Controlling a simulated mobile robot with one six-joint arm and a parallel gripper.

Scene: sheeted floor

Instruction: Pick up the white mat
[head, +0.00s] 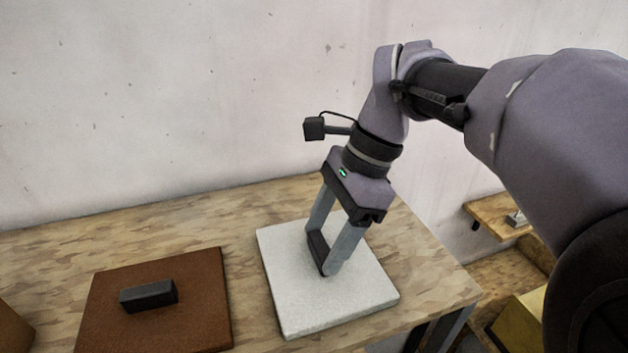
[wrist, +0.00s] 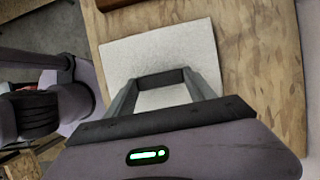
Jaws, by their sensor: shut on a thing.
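The white mat (head: 290,290) is a pale square slab that appears to lie flat on the wooden table, near its right end. It also shows in the wrist view (wrist: 120,60). My gripper (head: 319,252) points down over the mat's middle. Its two grey fingers stand apart, with a dark bar-like block between their tips, which shows in the wrist view (wrist: 160,78). The gripper is shut on this dark block, which looks like a handle on the mat. The fingers hide part of the block and the mat.
A brown mat (head: 195,310) with a dark block (head: 149,295) on it lies to the left on the wooden table (head: 120,225). A brown object (head: 12,330) is at the far left edge. A pale wall stands behind. A lower wooden shelf (head: 492,215) is at right.

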